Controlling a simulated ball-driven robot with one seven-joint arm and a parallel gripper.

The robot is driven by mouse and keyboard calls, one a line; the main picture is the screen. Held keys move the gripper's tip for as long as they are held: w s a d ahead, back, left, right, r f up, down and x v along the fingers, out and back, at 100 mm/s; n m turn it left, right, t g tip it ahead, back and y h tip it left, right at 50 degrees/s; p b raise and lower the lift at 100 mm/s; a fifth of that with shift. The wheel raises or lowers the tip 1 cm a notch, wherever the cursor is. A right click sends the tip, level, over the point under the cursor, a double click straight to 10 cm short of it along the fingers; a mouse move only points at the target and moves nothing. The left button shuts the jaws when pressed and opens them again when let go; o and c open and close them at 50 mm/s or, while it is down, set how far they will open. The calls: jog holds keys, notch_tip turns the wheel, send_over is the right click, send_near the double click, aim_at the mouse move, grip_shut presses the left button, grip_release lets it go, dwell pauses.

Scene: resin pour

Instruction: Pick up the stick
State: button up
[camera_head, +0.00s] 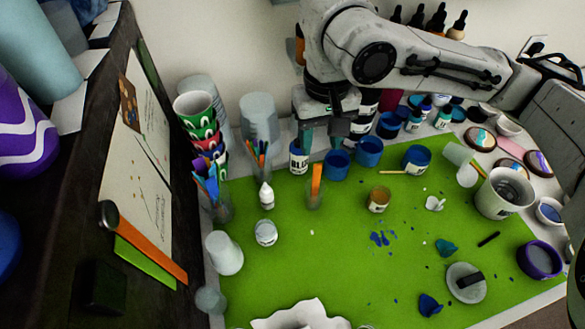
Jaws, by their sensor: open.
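My gripper (321,137) points down at the back of the green mat (340,265), with its fingers apart and nothing seen between them. It is over or just behind the white-labelled "BLU" bottle (298,158) and a blue cup (337,164); the exact height is hard to tell. An orange stick (317,180) stands upright in a clear cup (314,202), below the gripper in the picture and apart from it. A thin pale stick (392,172) lies level beside another blue cup (416,158). Which stick the task means is not clear.
More sticks stand in cups at left (262,156).

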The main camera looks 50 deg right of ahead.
aim_at(316, 175)
jog(key=shift+s+a+f, duration=0.1)
jog(key=shift+a+f, duration=0.05)
jog(key=shift+f, duration=5.2)
jog(key=shift+c, duration=0.2)
grip_shut()
